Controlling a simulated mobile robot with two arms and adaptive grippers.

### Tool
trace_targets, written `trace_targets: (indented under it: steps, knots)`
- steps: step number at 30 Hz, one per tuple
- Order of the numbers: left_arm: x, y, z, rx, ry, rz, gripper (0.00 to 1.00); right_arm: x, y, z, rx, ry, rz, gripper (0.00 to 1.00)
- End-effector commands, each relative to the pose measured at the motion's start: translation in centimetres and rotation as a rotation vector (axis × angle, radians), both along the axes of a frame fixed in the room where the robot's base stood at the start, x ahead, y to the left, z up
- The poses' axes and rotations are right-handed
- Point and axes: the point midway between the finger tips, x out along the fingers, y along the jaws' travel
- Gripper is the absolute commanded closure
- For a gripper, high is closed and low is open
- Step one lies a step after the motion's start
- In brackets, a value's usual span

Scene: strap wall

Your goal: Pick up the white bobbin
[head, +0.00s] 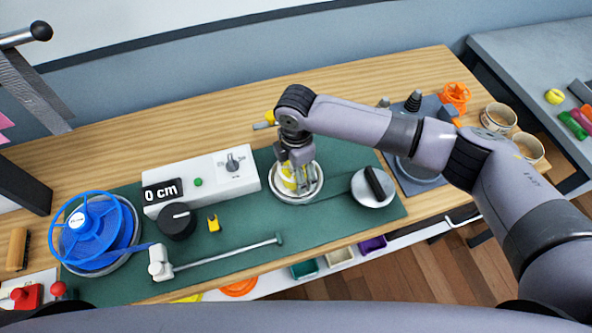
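A pale round piece (282,195), which looks like the white bobbin on a round silver base, sits on the green mat right of the white control box. My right gripper (297,186) points down over its middle, with the fingers inside its outline. Something yellow and white shows between the fingers. The gripper hides most of the centre, so I cannot tell whether the fingers touch or grip it. My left gripper is not in view.
On the green mat (335,215) are a blue spoked reel (88,230), a white box reading "0 cm" (215,175), a black knob (177,220), a rod (225,257) and a silver disc with a black handle (374,187). Cups (498,117) stand at the right.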

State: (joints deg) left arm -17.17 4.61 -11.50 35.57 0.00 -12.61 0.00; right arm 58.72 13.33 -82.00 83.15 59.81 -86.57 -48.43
Motion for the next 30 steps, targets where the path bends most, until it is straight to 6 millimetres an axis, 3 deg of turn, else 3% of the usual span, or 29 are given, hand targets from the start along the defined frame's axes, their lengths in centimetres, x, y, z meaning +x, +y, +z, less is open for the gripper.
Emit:
trace_targets:
  steps: [7, 20, 26, 30]
  knots:
    - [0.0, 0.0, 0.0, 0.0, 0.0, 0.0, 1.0, 0.0, 0.0, 0.0, 0.0, -0.001, 0.0, 0.59]
    - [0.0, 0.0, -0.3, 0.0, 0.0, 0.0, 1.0, 0.1, 0.1, 1.1, 0.004, -0.003, 0.0, 0.59]
    - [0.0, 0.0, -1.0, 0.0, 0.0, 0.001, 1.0, 0.2, 0.1, 4.4, 0.004, -0.005, 0.001, 0.59]
    - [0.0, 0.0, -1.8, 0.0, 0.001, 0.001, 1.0, 0.2, 0.1, 8.3, 0.004, -0.007, 0.002, 0.59]
